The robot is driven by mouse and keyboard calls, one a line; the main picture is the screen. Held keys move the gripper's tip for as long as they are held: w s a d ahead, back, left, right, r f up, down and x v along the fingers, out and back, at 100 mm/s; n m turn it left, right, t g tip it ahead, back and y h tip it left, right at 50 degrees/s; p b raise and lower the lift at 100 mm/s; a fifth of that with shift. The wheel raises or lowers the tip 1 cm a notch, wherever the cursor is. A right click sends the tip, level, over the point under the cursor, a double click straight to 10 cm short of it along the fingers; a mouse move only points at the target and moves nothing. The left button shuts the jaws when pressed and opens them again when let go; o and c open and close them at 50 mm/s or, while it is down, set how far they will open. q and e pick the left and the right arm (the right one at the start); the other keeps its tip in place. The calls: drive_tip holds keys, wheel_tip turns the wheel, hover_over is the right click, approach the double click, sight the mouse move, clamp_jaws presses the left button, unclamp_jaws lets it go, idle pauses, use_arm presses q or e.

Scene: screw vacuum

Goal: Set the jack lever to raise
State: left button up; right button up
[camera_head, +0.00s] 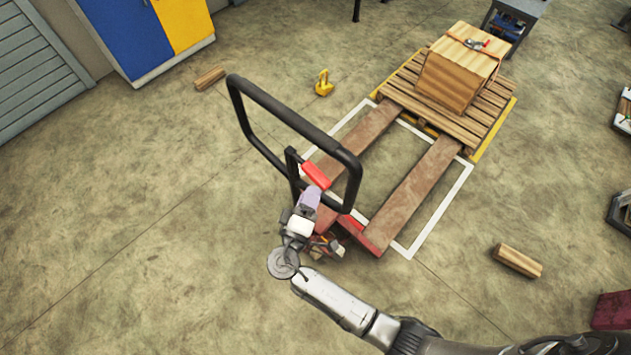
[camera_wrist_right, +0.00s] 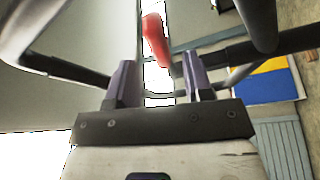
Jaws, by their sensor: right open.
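The pallet jack has a black loop handle (camera_head: 268,103) standing up, and brown forks (camera_head: 412,200) pointing to the upper right. A red lever (camera_head: 316,175) sits at the lower part of the handle. My right gripper (camera_head: 312,190) is open just below the red lever. In the right wrist view, the red lever (camera_wrist_right: 155,40) stands beyond my right gripper's two fingers (camera_wrist_right: 160,80), its lower end lined up with the gap between them. I cannot tell whether they touch it. My left gripper is not in view.
A wooden pallet (camera_head: 437,110) with a strapped wooden crate (camera_head: 455,75) stands at the fork tips. Wood blocks lie at the left (camera_head: 208,77) and right (camera_head: 518,260). A yellow object (camera_head: 324,83) is on the floor.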

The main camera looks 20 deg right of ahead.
drive_tip(key=r+b+v, duration=0.1)
drive_tip(key=v, duration=0.7)
drive_tip(key=shift+f, duration=0.4)
